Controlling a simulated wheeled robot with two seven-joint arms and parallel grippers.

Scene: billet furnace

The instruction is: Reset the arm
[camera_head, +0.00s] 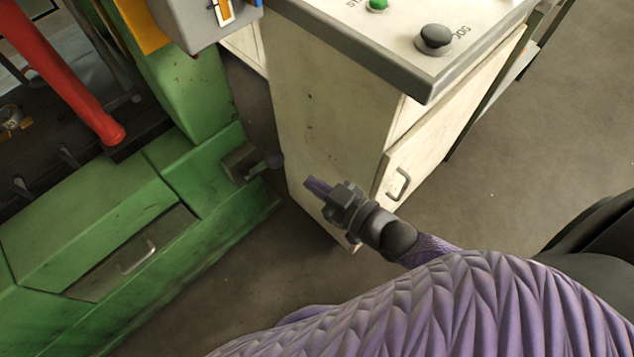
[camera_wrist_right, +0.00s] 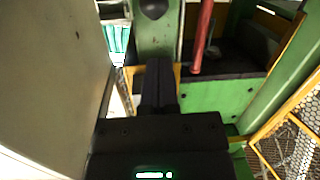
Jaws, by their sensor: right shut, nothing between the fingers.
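My right gripper (camera_head: 318,187) is in the middle of the head view, in front of the side of a cream cabinet. Its fingers are together and hold nothing. In the right wrist view the closed dark fingers of the gripper (camera_wrist_right: 159,75) point toward the green machine. My right arm comes in from the lower right in a purple quilted sleeve. My left gripper does not show in either view.
The cream cabinet (camera_head: 325,125) has a control top with a black knob (camera_head: 435,38) and a green button (camera_head: 377,4). A green machine (camera_head: 95,215) with a red bar (camera_head: 65,75) and a small lever (camera_head: 262,163) stands left. Grey floor (camera_head: 560,110) is clear at right.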

